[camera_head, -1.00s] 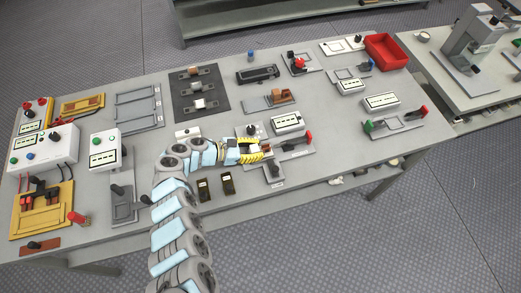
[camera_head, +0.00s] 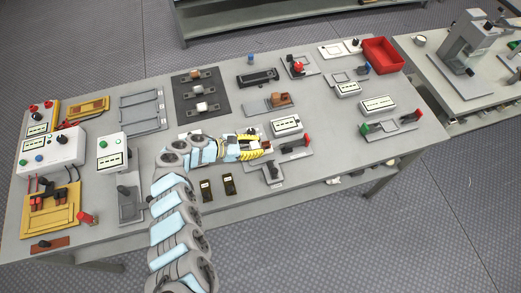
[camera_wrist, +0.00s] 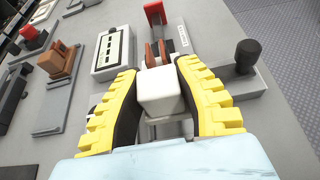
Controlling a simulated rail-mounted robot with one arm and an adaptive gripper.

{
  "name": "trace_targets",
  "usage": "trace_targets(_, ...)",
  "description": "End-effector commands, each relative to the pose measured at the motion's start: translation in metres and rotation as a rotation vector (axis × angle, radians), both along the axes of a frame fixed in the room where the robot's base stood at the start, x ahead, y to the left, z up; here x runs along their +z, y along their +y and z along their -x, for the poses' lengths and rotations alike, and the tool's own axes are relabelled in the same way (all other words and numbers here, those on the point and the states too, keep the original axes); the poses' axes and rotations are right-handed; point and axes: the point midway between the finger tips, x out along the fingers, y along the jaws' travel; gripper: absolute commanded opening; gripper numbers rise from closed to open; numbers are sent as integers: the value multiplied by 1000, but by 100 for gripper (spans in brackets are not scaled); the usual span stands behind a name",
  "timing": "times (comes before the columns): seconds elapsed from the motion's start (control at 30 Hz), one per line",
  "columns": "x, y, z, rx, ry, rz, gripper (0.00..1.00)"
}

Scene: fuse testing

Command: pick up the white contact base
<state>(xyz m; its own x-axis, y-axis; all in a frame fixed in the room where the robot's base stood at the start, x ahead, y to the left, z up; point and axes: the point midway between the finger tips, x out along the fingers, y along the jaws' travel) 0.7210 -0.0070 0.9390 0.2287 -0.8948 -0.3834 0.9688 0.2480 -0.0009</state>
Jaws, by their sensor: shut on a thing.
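The white contact base (camera_wrist: 160,92) is a small white block between my gripper's yellow, black-padded fingers in the wrist view. My gripper (camera_wrist: 165,88) is shut on it, with a finger pressed to each side. In the head view my gripper (camera_head: 266,147) is low over a grey fixture at the middle front of the table, and its fingers largely hide the block. Copper-brown contacts (camera_wrist: 156,53) stand just beyond the block in the wrist view. I cannot tell whether the block is clear of the surface below.
A red-handled switch (camera_head: 306,141) and a white labelled meter (camera_head: 286,126) are close to my gripper. A black-knobbed fixture (camera_wrist: 245,65) is at the right in the wrist view. A black mat (camera_head: 220,92) with several mounts lies behind. A red bin (camera_head: 384,55) stands far right.

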Motion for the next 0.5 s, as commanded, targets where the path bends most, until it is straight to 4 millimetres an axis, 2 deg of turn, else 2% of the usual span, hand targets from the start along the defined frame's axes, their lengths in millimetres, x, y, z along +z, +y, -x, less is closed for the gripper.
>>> trace_targets(0.03,7,0,0,0,0,0,0)
trace_targets(0.5,35,0,0,0,-1,0,0)
